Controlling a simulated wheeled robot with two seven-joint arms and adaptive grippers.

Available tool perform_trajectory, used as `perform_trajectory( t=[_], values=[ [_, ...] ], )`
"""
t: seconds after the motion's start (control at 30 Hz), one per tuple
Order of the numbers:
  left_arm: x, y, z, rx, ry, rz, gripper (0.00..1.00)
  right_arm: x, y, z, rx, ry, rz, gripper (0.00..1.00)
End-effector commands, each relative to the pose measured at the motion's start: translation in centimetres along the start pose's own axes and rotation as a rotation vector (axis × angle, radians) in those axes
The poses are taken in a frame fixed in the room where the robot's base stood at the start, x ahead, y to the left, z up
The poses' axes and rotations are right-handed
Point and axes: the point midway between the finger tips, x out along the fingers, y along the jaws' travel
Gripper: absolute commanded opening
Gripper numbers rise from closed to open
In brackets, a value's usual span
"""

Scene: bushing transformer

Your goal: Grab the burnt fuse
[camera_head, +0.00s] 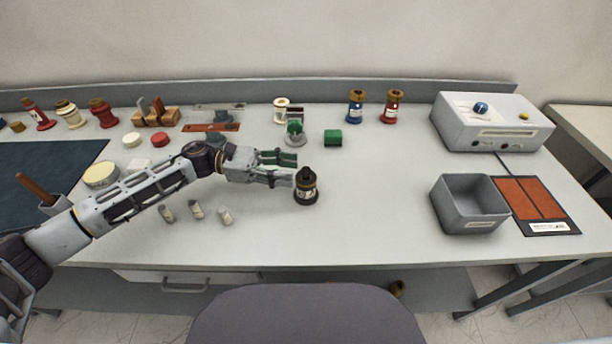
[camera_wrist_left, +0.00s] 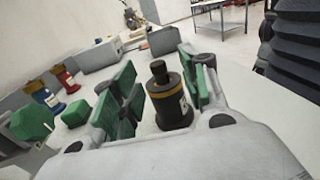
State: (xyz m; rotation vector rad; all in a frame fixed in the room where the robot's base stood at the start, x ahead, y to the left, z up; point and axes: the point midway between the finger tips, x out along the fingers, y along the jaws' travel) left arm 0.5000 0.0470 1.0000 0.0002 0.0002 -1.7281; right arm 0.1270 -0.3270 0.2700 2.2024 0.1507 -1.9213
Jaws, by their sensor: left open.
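My right gripper is not in view.
A grey bin (camera_head: 470,204) and a white box with a blue knob (camera_head: 490,122) stand at the right. Green parts (camera_head: 332,137), blue (camera_head: 355,106) and red (camera_head: 391,106) bushings stand behind. Several small pale cylinders (camera_head: 196,210) lie in front of the arm. The table right of the fuse is clear.

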Motion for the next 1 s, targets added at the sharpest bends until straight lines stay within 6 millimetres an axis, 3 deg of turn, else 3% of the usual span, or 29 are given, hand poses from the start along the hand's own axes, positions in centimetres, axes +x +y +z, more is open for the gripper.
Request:
perform_trajectory(
  t=[0.37,0.77,1.0],
  values=[
    [0.8,0.1,0.2,0.001,-0.001,-0.002,0.44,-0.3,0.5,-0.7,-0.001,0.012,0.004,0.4],
    [4.7,0.4,0.2,0.001,-0.001,-0.001,0.44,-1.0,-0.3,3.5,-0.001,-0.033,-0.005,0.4],
    [5.2,0.3,0.1,0.001,0.0,0.0,0.44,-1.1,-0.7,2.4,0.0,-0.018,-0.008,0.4]
  ],
)
